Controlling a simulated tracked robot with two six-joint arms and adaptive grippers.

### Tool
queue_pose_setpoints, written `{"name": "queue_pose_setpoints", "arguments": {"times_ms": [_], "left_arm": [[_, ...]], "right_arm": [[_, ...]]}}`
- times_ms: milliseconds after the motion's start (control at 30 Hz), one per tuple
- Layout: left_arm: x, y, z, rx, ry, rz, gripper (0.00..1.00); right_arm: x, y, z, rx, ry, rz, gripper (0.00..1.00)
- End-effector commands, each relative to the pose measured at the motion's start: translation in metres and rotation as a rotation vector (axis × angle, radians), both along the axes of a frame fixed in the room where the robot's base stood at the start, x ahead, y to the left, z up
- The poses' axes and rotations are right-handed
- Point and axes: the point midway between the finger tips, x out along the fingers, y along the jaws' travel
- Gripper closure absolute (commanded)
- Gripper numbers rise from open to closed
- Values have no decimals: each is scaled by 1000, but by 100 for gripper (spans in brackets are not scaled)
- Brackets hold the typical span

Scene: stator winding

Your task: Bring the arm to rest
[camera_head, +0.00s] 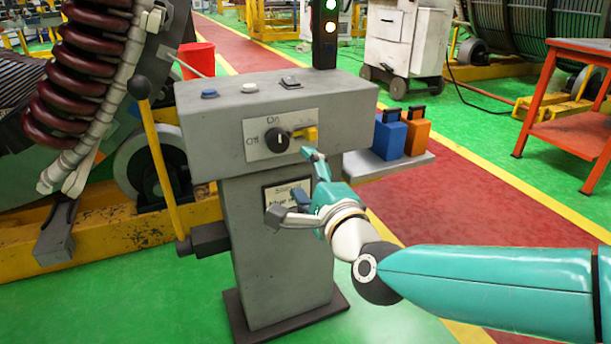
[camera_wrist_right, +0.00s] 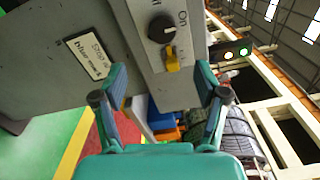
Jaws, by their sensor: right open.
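My right arm (camera_head: 490,285) comes in from the right in the head view. My right gripper (camera_head: 297,188) is open and empty in front of the grey control console (camera_head: 200,150), below its switch panel. In the right wrist view the two fingers of the gripper (camera_wrist_right: 160,88) stand wide apart with nothing between them. The black rotary knob (camera_head: 277,140) sits on the white panel and also shows in the right wrist view (camera_wrist_right: 161,30). A yellow tab (camera_wrist_right: 172,60) is beside the knob. My left gripper is in neither view.
A shelf (camera_head: 400,168) on the console's right side holds a blue block (camera_head: 389,137) and an orange block (camera_head: 417,133). A lever with a black ball (camera_head: 139,87) stands to the left. An orange table (camera_head: 575,130) is at the right. A signal light (camera_head: 325,30) tops the console.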

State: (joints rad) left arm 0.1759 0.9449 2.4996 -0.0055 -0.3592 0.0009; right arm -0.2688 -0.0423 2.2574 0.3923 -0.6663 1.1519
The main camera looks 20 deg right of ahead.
Motion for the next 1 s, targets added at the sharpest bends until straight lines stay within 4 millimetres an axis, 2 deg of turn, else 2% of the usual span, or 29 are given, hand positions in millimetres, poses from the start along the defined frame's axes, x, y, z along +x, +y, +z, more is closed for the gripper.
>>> {"name": "queue_pose_setpoints", "arguments": {"times_ms": [467,567,667,767,867,900,967,1000], "left_arm": [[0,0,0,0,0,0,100],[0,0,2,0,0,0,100],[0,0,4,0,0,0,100],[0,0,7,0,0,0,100],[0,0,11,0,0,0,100],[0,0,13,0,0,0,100],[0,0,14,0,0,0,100],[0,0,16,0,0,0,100]], "right_arm": [[0,-2,0,0,1,-3,27],[5,-8,-10,-5,26,-19,27],[16,-14,-42,-18,95,-34,27],[28,-18,-96,-41,210,-45,27],[31,-19,-169,-75,358,-33,27],[29,-19,-200,-94,424,-22,27],[21,-17,-246,-139,523,10,27],[12,-15,-275,-171,587,36,27]]}}
